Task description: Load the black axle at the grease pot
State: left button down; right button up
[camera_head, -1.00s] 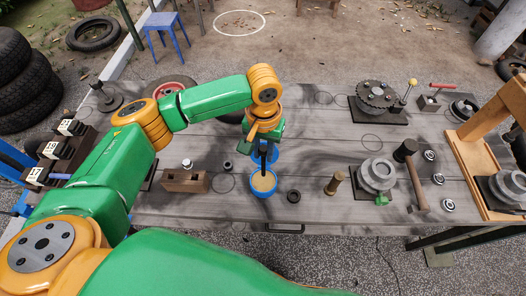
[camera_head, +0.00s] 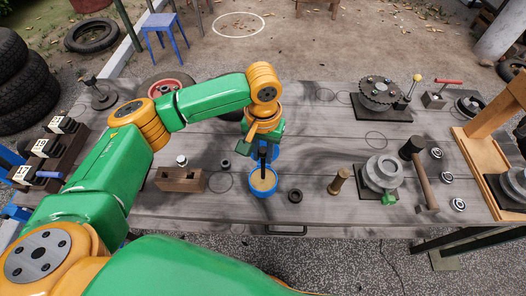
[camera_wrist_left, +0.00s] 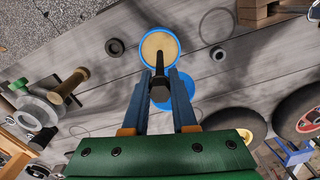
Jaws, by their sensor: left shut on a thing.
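The grease pot (camera_head: 262,193) is a round blue cup with tan grease, near the front middle of the bench. It also shows in the left wrist view (camera_wrist_left: 145,57). My left gripper (camera_head: 264,150) is above the pot, pointing down. In the left wrist view, its blue fingers (camera_wrist_left: 161,88) are shut on the black axle (camera_wrist_left: 161,66), a dark rod with a wide head. The axle's far end reaches over the grease and appears to touch it; how deep I cannot tell. A second blue round piece (camera_wrist_left: 181,99) sits behind the pot, partly hidden by the gripper. My right gripper is not in view.
A wooden block (camera_head: 180,180) stands left of the pot. A black ring (camera_head: 295,195) lies close on its right. A brass-coloured peg (camera_head: 338,181), a grey hub (camera_head: 381,173) and a hammer (camera_head: 421,171) are farther right. A red-rimmed wheel (camera_head: 168,85) is behind my arm.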

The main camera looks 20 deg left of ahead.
pick_arm(q)
jog(key=shift+f, duration=0.5)
dwell(0.3)
jog(key=shift+s+p, duration=0.15)
jog(key=shift+p, duration=0.35)
dwell(1.7)
notch_tip(320, 180, up, 7)
jog(key=p, duration=1)
jog(key=shift+r, duration=0.15)
jog(key=shift+f, duration=0.2)
jog(key=shift+r+b, duration=0.1)
jog(key=shift+b, duration=0.2)
